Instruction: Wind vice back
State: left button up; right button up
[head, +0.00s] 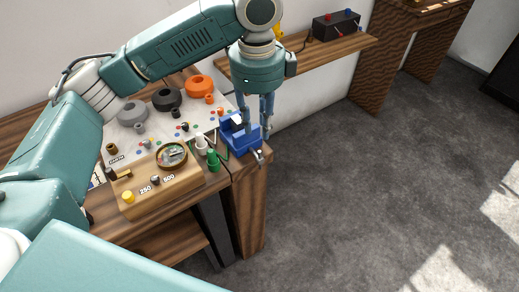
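The small blue vice (240,146) sits at the right end of the wooden workbench, near its corner. A grey metal screw end with a handle (259,156) sticks out at its front, over the bench edge. My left gripper (256,128) points straight down over the right part of the vice. Its two blue-grey fingers are apart, with a visible gap between them. I cannot tell whether the fingertips touch the vice. The fingers hide part of the vice's back and right side. My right gripper is not in view.
Left of the vice stand a white and a green spool (213,160). A wooden box (160,184) with a round dial and knobs lies further left. A shelf (330,52) carries a black box.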

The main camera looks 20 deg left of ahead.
aim_at(259, 151)
pick_arm(q)
jog(key=f, duration=0.7)
jog(key=f+p, duration=0.1)
jog(key=f, duration=0.2)
jog(key=shift+w+f, duration=0.25)
jog(key=shift+f, duration=0.1)
grip_shut()
